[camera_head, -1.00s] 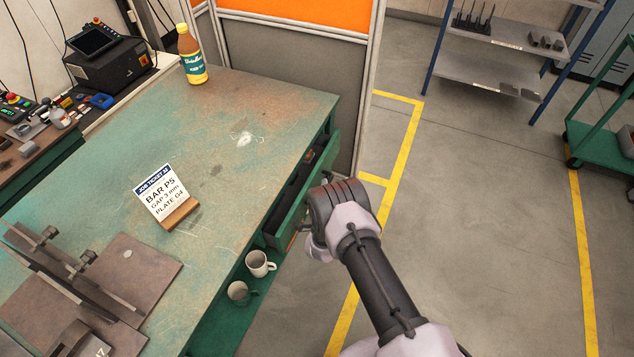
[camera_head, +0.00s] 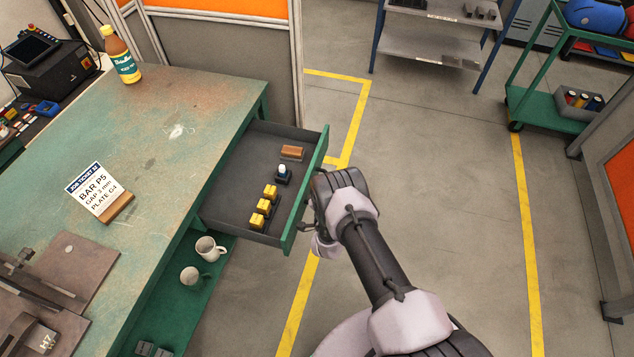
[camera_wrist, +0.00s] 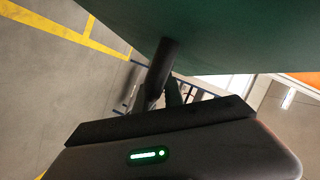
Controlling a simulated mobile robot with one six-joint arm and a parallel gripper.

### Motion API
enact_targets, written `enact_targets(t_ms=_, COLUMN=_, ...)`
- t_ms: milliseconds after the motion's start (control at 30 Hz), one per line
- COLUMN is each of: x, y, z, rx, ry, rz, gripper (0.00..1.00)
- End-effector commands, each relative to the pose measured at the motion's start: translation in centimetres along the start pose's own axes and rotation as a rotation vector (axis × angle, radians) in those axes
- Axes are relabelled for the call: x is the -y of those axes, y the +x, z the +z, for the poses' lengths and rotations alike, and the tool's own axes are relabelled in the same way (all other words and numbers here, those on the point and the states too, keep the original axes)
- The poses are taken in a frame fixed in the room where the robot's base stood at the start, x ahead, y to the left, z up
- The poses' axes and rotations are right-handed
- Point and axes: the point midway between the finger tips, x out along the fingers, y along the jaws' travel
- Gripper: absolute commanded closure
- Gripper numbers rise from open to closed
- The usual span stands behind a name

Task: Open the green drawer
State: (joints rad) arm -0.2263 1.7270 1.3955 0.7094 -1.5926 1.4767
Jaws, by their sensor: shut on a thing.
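The green drawer (camera_head: 233,190) stands well out from the right side of the green workbench (camera_head: 150,140) in the head view. Its grey inside shows several yellow blocks, a small white-topped item and a brown block. My gripper (camera_head: 310,215) is at the outer face of the drawer front, and the arm hides most of it. In the wrist view the drawer's green front (camera_wrist: 230,40) fills the top, and a dark bar-like handle (camera_wrist: 163,68) runs down from it to my gripper (camera_wrist: 165,100). The gripper is shut on that handle; the fingertips are hard to make out.
Two mugs (camera_head: 208,248) stand on the green shelf below the drawer. A job ticket (camera_head: 95,193) and a bottle (camera_head: 122,58) stand on the bench top. A grey partition (camera_head: 230,60) is behind the drawer. The floor to the right is open, with a green cart (camera_head: 530,97) farther off.

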Motion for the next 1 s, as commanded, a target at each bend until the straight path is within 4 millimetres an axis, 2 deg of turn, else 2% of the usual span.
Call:
enact_targets(t_ms=600, x=-0.48, y=-0.28, z=-0.46, rx=0.002, ry=-0.001, rz=0.001, gripper=1.0)
enact_targets(t_ms=633, x=-0.49, y=-0.28, z=-0.46, rx=0.002, ry=-0.001, rz=0.001, gripper=0.83)
enact_targets(t_ms=733, x=-0.46, y=-0.26, z=-0.48, rx=0.001, ry=0.0, rz=0.001, gripper=0.66)
enact_targets(t_ms=1000, x=-0.41, y=-0.25, z=-0.51, rx=0.001, ry=0.0, rz=0.0, gripper=0.66)
